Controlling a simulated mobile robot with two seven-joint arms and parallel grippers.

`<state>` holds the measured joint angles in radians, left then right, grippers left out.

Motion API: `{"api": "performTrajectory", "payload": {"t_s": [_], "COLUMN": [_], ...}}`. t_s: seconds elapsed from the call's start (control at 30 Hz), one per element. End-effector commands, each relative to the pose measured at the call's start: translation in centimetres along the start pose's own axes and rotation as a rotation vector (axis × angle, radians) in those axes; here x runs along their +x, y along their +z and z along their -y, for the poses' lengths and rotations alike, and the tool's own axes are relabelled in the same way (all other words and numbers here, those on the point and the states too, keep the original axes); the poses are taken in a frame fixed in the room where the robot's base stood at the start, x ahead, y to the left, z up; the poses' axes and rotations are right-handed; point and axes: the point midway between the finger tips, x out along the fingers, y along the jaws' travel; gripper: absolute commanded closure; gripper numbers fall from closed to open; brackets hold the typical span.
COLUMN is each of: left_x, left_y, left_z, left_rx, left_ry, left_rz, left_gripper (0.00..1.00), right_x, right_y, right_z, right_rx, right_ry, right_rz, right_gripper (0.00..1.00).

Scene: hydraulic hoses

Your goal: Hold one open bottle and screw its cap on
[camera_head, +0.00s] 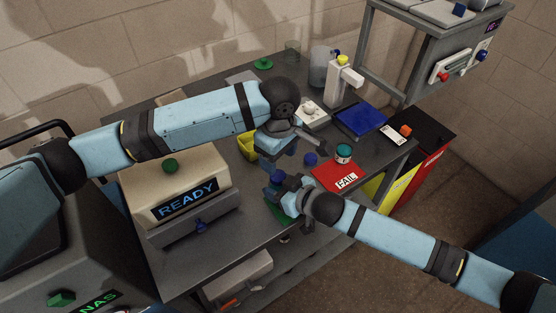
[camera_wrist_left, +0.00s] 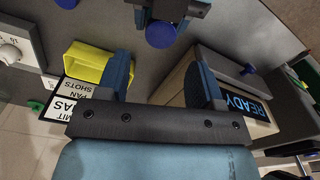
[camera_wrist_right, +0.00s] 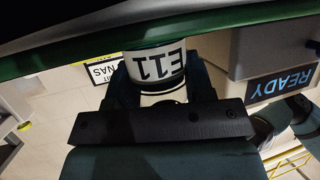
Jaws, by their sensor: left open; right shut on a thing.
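My right gripper (camera_head: 286,188) is shut on a white bottle (camera_wrist_right: 155,65) with dark "E11" lettering, seen between its fingers in the right wrist view. A blue round top (camera_head: 277,176) shows at this bottle; it also shows in the left wrist view (camera_wrist_left: 160,34). I cannot tell whether that is a cap or the open mouth. My left gripper (camera_head: 283,158) is open and empty, above and behind the held bottle. A separate blue cap-like piece (camera_head: 310,158) is on the table right of my left gripper. The bottle's base is hidden in the head view.
A green mat (camera_head: 276,212) lies under my right gripper. A red FAIL mat (camera_head: 325,174) holds a teal-topped jar (camera_head: 343,155). A READY box (camera_head: 160,190) stands left, a yellow bin (camera_wrist_left: 105,62) beside my left gripper. A blue tray (camera_head: 361,121) and white dispenser (camera_head: 339,85) stand farther back.

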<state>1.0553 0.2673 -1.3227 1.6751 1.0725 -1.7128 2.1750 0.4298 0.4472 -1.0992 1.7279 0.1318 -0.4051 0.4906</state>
Motion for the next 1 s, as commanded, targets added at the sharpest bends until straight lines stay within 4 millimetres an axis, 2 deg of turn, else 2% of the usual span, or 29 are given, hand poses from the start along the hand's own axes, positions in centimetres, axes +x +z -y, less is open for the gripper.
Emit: {"api": "performTrajectory", "payload": {"t_s": [0.17,0.53,0.67,1.0], "left_x": [-1.3,-1.1,0.1,5.2], "left_y": [0.0,0.0,0.0,0.0], "left_z": [0.1,0.1,0.1,0.1], "left_rx": [-0.108,-0.117,-0.118,-0.117], "left_ry": [-0.001,-0.003,-0.004,-0.003], "left_rz": [-0.001,0.000,-0.001,-0.001], "left_gripper": [0.39,0.39,0.39,0.39], "right_x": [0.0,0.0,0.0,0.0], "right_y": [0.0,0.0,0.0,0.0], "right_z": [0.0,0.0,0.0,0.0], "right_rx": [0.000,0.000,0.000,0.000], "right_ry": [0.000,0.000,0.000,0.000], "right_rz": [0.000,0.000,0.000,0.000], "right_gripper": [1.00,1.00,1.00,1.00]}}
